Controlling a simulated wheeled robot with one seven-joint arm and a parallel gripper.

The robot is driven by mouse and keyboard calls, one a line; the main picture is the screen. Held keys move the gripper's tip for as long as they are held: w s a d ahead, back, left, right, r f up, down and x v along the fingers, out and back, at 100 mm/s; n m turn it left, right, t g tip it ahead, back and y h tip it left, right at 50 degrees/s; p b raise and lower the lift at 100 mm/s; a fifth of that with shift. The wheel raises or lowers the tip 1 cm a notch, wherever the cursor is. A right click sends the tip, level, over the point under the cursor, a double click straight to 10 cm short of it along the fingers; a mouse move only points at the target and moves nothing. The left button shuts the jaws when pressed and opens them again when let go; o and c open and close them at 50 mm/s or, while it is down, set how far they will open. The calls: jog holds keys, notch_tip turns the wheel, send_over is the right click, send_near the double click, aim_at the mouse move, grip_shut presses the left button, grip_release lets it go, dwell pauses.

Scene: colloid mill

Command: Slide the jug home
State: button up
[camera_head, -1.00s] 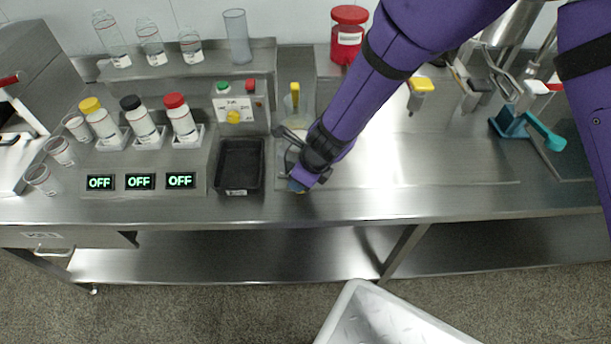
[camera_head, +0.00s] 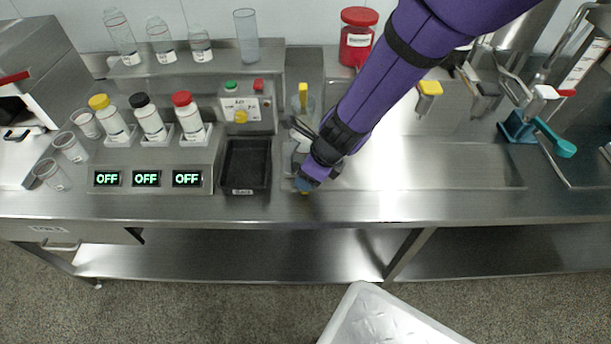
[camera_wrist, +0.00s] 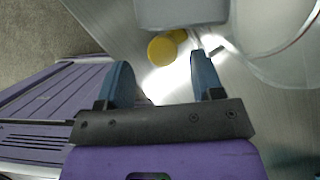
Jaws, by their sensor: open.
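My gripper (camera_head: 304,186) points down at the front of the steel counter, right of the black tray. In the wrist view my gripper (camera_wrist: 160,66) is open, with two blue fingers apart and nothing clearly held between them. Just beyond the fingers are a round yellow knob (camera_wrist: 162,50) and a grey block (camera_wrist: 182,12). A clear curved rim (camera_wrist: 283,83), possibly the jug's, lies at the right of the wrist view, outside the fingers. In the head view my arm hides most of what stands at the gripper, so I cannot make out the jug there.
A black tray (camera_head: 246,166) lies left of my gripper. Behind it stands a control box (camera_head: 247,108) with green, red and yellow knobs. Capped bottles (camera_head: 150,121) stand further left. A red-lidded jar (camera_head: 357,38) is at the back. The counter right of my arm (camera_head: 430,160) is mostly clear.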

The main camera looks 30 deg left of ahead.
jog(key=v, duration=0.7)
jog(key=shift+r, duration=0.1)
